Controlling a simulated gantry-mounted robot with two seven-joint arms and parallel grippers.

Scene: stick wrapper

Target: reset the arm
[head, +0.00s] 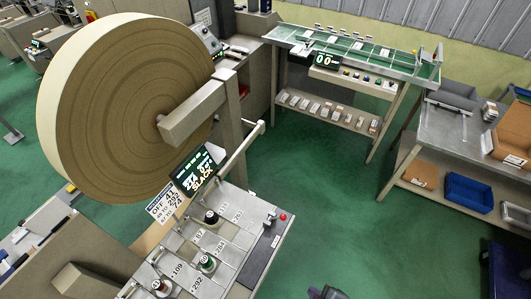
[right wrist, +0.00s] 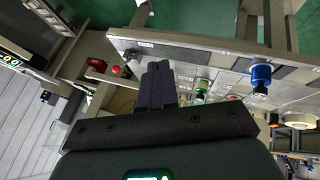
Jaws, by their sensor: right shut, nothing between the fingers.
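My right gripper (head: 326,292) shows only as a small dark part at the bottom edge of the head view, over the green floor and right of the control panel (head: 226,240). In the right wrist view its two dark fingers (right wrist: 160,84) are together with nothing between them, pointing toward the panel's edge. They look clear of the panel, though the exact gap cannot be told. My left gripper is in neither view.
A large paper roll (head: 125,105) on a grey arm stands at left. The panel carries several knobs, including a green one (right wrist: 200,88) and a blue one (right wrist: 261,75), and a red button (head: 283,216). Tables stand at back and right; green floor (head: 330,210) between is clear.

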